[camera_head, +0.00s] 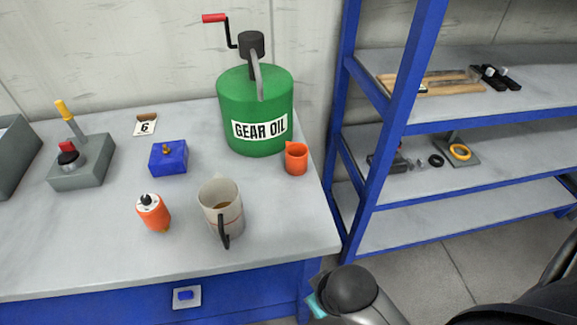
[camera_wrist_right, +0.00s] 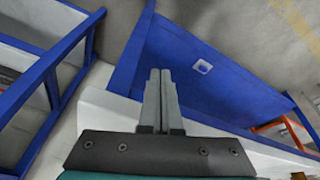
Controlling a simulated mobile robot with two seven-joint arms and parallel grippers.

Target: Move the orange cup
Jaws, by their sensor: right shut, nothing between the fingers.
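The orange cup (camera_head: 296,158) stands upright on the grey workbench (camera_head: 100,255), at the right front of the green gear oil can (camera_head: 255,110) and close to the bench's right edge. My right gripper shows in the right wrist view (camera_wrist_right: 161,75) with its two fingers together and nothing between them. It is apart from the cup, which is not in the wrist view. In the head view part of my arm (camera_head: 350,290) shows below the bench's right corner. My left gripper is in neither view.
A measuring jug (camera_head: 221,212) stands left of the cup, with an orange container (camera_head: 153,213) and a blue block (camera_head: 168,158) further left. A blue shelf rack (camera_head: 385,130) stands right of the bench.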

